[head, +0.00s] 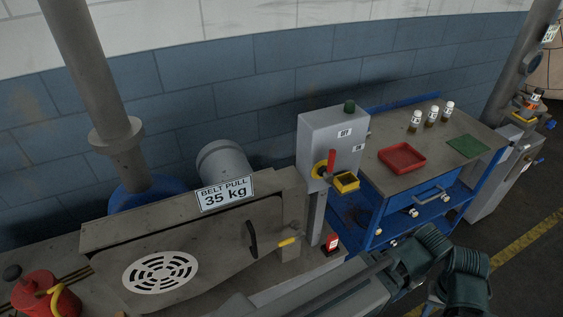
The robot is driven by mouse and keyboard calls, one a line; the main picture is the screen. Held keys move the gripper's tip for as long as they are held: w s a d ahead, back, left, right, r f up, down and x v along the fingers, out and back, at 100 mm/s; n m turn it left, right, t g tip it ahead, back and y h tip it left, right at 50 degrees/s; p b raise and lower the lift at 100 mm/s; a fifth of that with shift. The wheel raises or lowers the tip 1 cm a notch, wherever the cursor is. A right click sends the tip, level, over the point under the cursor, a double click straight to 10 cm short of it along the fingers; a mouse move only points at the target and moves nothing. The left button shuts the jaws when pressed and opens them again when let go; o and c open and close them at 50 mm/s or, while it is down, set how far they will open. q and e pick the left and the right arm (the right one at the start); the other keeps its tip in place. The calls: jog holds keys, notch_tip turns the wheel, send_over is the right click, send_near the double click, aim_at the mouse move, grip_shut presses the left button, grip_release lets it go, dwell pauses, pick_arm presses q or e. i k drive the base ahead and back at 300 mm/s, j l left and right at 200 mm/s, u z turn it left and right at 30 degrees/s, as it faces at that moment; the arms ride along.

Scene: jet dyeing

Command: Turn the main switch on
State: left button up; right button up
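A grey switch box (318,140) stands on a post between the machine and the blue bench. Two small white labels are on the front, the upper one (345,132) too small to read surely. A dark green knob or lamp (349,106) is on top. A yellow square piece with a dark middle (346,182) is beside the handle. A dark green arm of mine is at the lower right, apart from the box. Neither gripper's fingers show.
The machine's flat lid (205,235) with a round grille fills the lower left. A blue bench (375,205) carries a red tray (402,157), a green mat (467,146) and three small bottles (431,117). A red canister (45,293) is at the lower left.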

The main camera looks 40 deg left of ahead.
aim_at(328, 177)
jog(key=k+j, duration=0.35)
jog(key=j, duration=0.15)
jog(key=k+j, duration=0.7)
jog(key=j, duration=0.25)
